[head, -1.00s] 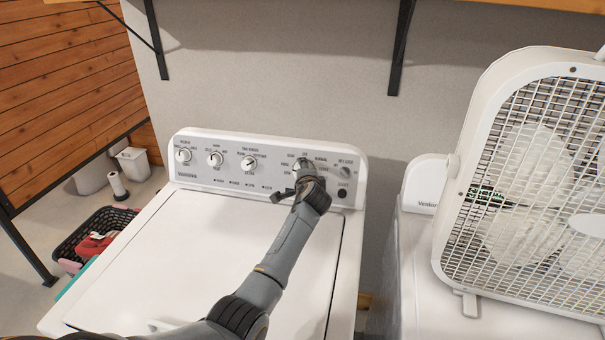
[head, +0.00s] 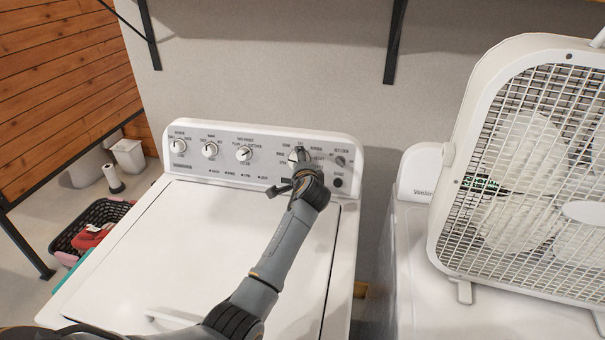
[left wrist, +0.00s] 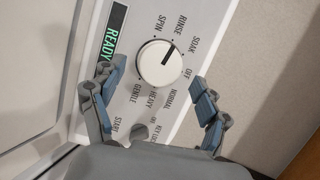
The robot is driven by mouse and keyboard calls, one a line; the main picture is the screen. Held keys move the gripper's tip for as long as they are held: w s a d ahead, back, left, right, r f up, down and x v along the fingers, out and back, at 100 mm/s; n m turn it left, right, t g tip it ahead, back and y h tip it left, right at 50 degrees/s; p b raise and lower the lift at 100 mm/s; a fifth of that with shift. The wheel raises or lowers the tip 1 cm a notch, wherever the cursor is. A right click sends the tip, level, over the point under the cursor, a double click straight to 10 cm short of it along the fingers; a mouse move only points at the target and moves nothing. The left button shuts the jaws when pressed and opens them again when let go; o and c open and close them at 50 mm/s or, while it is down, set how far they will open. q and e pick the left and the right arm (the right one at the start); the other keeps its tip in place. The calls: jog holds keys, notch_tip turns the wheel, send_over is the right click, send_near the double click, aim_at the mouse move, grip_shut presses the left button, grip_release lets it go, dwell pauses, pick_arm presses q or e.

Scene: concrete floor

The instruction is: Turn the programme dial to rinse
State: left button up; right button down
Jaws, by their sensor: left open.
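The programme dial (left wrist: 160,63) is a round white knob with a dark pointer line, on the washer's white control panel (head: 218,171). In the left wrist view its pointer aims up and right, between the RINSE and SOAK labels. SPIN, OFF, NORMAL, HEAVY and GENTLE are printed around it too. My left gripper (left wrist: 154,82) is open, with one finger on each side of the dial and a visible gap to it. In the head view this gripper (head: 301,163) is in front of the dial and partly hides it. My right gripper is not in view.
A green READY display (left wrist: 113,32) and a START label lie beside the dial. Three other knobs sit left on the panel, and a smaller knob (head: 340,161) sits right. A box fan (head: 464,291) stands on the machine at right. A laundry basket (head: 72,243) is at left.

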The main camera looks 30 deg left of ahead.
pick_arm(q)
jog(key=v, duration=0.8)
jog(key=shift+s+d, duration=0.2)
jog(key=shift+s, duration=0.1)
jog(key=shift+r, duration=0.15)
